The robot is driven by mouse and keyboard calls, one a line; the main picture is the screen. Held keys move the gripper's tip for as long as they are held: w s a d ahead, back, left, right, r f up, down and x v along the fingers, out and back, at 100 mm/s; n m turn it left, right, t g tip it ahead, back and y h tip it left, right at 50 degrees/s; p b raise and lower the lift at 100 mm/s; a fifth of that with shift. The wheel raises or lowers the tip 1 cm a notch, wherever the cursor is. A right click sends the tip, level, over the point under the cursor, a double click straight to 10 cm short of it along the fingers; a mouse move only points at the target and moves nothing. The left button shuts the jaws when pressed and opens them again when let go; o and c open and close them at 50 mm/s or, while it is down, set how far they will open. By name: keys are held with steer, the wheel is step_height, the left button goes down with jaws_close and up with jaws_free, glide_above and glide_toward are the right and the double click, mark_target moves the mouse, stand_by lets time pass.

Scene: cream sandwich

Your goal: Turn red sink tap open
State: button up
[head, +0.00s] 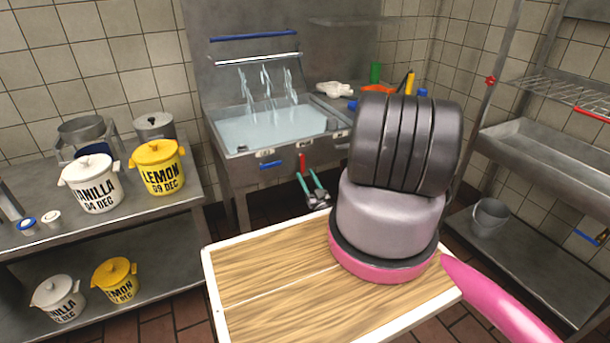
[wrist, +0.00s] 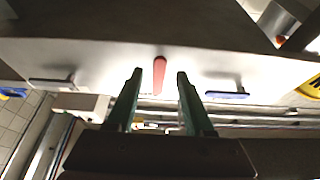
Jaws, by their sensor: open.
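The red tap lever (head: 302,161) hangs upright on the front face of the steel sink (head: 222,145), below its rim. My gripper (head: 306,173) is open just in front of the sink, with its two green fingers toward the lever. In the wrist view the red lever (wrist: 159,76) shows between the two open fingertips of my gripper (wrist: 160,74), with a gap on each side. Whether the fingers reach far enough to surround it, I cannot tell. The sink holds pale water (head: 270,126), with several thin streams above it.
A steel counter (head: 196,200) with labelled pots, including a yellow one (head: 157,165), stands left. A steel rack (head: 560,160) with a grey bucket (head: 490,216) stands right.

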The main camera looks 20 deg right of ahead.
steer(key=v, duration=0.8)
steer(key=shift+s+f, duration=0.2)
steer(key=shift+s, duration=0.15)
steer(key=shift+w+r, duration=0.1)
